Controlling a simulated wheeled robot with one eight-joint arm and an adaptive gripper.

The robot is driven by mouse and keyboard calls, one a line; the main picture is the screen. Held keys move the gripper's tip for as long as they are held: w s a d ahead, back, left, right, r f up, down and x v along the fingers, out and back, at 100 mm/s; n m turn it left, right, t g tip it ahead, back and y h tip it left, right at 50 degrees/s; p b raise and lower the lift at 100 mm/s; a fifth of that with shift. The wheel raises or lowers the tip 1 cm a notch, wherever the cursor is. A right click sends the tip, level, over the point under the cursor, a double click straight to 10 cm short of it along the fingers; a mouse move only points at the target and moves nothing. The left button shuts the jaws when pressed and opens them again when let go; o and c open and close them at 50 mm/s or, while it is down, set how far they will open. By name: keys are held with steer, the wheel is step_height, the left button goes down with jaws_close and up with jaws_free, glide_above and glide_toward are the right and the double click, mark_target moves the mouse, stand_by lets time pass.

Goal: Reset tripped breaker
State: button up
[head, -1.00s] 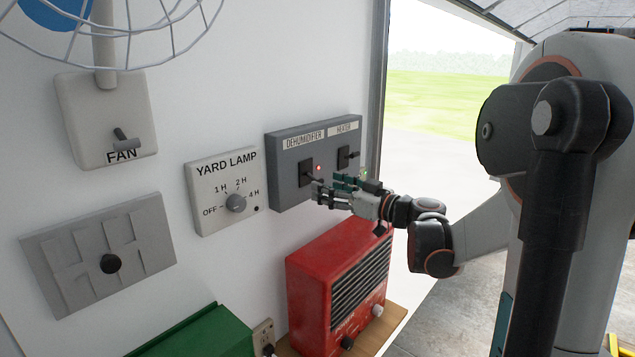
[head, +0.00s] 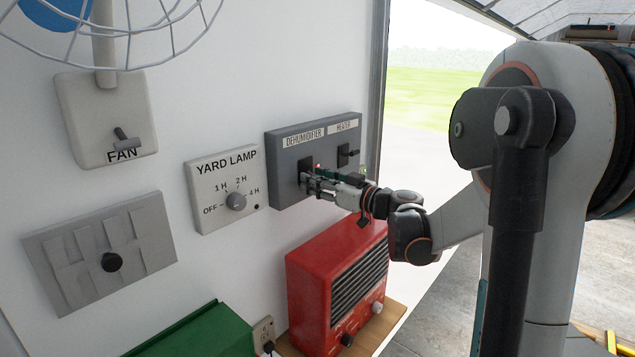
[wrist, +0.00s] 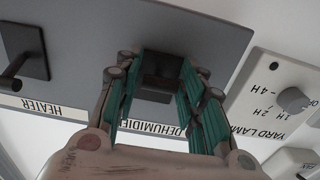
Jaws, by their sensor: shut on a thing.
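A grey breaker panel (head: 287,190) on the white wall carries two black switches, labelled DEHUMIDIFIER and HEATER. My gripper (head: 308,182) is at the left one, the dehumidifier switch (head: 304,165), and shut on it; the fingers hide most of its lever. In the wrist view, which is upside down, my green-padded fingers (wrist: 160,80) stand on either side of the dehumidifier switch (wrist: 160,66). The heater switch (head: 347,154) is free, and its lever also shows in the wrist view (wrist: 14,70).
A red heater (head: 315,270) stands below the panel. A green box (head: 200,335) is at lower left.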

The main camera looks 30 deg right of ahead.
steer(key=shift+r, duration=0.1)
steer(key=shift+c, duration=0.2)
steer(key=r+g+h+p, duration=0.1)
steer(key=g+p, duration=0.1)
steer(key=p, duration=0.1)
steer(key=shift+s+g, duration=0.1)
steer(key=shift+g, duration=0.2)
steer(key=shift+r+g+h+p, duration=0.4)
steer(key=shift+r+g+p, duration=0.15)
steer(key=shift+g+p, duration=0.6)
steer(key=g+p, duration=0.1)
steer(key=g, duration=0.1)
steer(key=r+g+h+p, duration=0.1)
steer(key=g, duration=0.1)
steer(key=shift+r+h, duration=0.15)
steer(key=shift+h, duration=0.15)
steer(key=shift+g, duration=0.35)
steer(key=o, duration=1.2)
steer(key=shift+c, duration=0.2)
steer(key=shift+r, duration=0.1)
